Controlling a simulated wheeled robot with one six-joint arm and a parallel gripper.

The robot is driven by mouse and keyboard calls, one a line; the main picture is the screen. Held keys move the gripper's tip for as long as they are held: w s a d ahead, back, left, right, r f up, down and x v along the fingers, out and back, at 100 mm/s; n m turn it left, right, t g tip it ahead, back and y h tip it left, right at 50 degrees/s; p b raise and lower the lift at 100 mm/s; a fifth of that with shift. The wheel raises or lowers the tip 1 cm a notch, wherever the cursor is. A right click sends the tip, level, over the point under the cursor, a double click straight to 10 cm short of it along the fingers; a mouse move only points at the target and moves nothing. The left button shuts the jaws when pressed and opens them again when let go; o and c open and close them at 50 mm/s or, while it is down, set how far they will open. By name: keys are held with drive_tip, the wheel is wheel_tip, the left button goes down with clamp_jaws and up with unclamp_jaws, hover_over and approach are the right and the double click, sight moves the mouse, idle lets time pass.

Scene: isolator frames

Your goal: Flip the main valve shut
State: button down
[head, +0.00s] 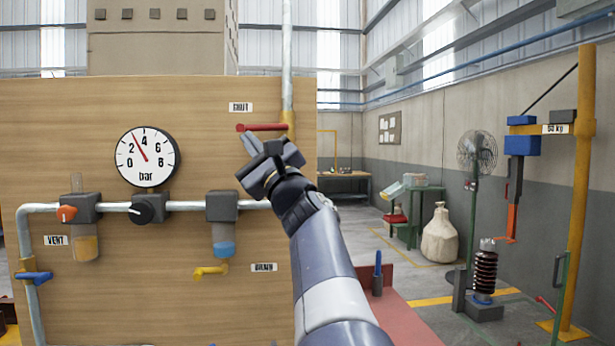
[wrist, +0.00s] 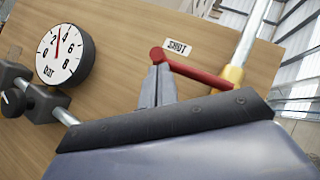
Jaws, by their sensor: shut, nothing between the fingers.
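The main valve's red lever (head: 262,127) sits on a yellow valve body (head: 288,122) on the vertical pipe at the board's right side. The lever lies nearly level, crosswise to the pipe, its free end pointing left below the SHUT label (head: 240,106). It also shows in the wrist view (wrist: 195,72), with the label (wrist: 178,47) behind it. My gripper (head: 246,142) is shut and empty, its fingertips just below the lever's free end. In the wrist view the fingers (wrist: 158,72) reach up close to that end; I cannot tell whether they touch.
The wooden board (head: 180,310) also carries a pressure gauge (head: 147,156) reading about 3 bar, a horizontal pipe with bowl units, a blue vent handle (head: 35,277) and a yellow drain handle (head: 210,272).

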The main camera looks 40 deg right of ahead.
drive_tip(key=shift+a+r, duration=0.1)
drive_tip(key=shift+r, duration=0.25)
idle(0.3)
drive_tip(key=s+d+f+b, duration=0.1)
drive_tip(key=s+f+b, duration=0.5)
drive_tip(key=s+f, duration=0.3)
drive_tip(key=shift+d+f, duration=0.3)
drive_tip(key=shift+d, duration=0.05)
idle(0.5)
drive_tip(key=w+r+n+g+y+p, duration=0.1)
drive_tip(key=w+r+n+y+p, duration=0.1)
drive_tip(key=w+r+p, duration=0.4)
drive_tip(key=w+n+p, duration=0.1)
drive_tip(key=p, duration=0.1)
drive_tip(key=shift+w+d+r+n+g+p, duration=0.15)
drive_tip(key=shift+w+d+n+g+p, duration=0.15)
drive_tip(key=shift+w+d+g, duration=0.1)
